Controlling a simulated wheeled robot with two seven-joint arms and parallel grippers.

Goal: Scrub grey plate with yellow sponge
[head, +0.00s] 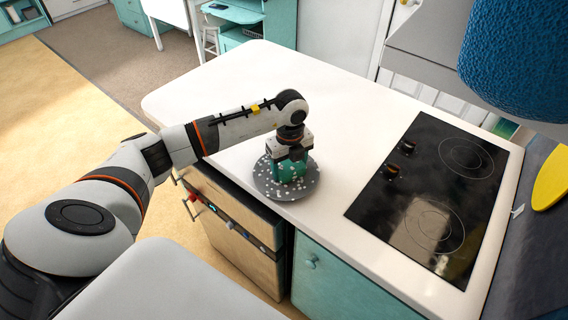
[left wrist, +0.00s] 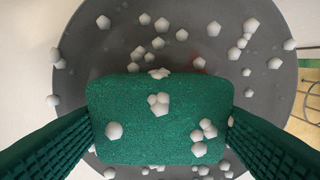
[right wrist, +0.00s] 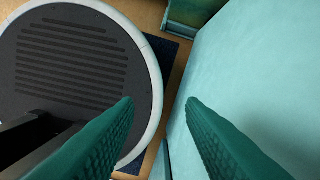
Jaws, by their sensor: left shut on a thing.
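A dark grey plate (head: 311,186) lies on the white counter near its front edge, dotted with small pale lumps. My left gripper (head: 291,157) is above it, pointing down, shut on a green sponge (head: 292,172). In the left wrist view the green sponge (left wrist: 138,140) sits between the two fingers over the grey plate (left wrist: 120,48), with several white lumps around it and on it. Whether the sponge touches the plate is hard to tell. No yellow sponge shows. My right gripper (right wrist: 158,105) is open and empty, beside a teal cabinet face.
A black cooktop (head: 432,195) with two knobs is right of the plate. A yellow object (head: 552,180) lies at the right edge. A blue textured object (head: 515,55) fills the upper right corner. The counter (head: 260,85) behind the plate is clear.

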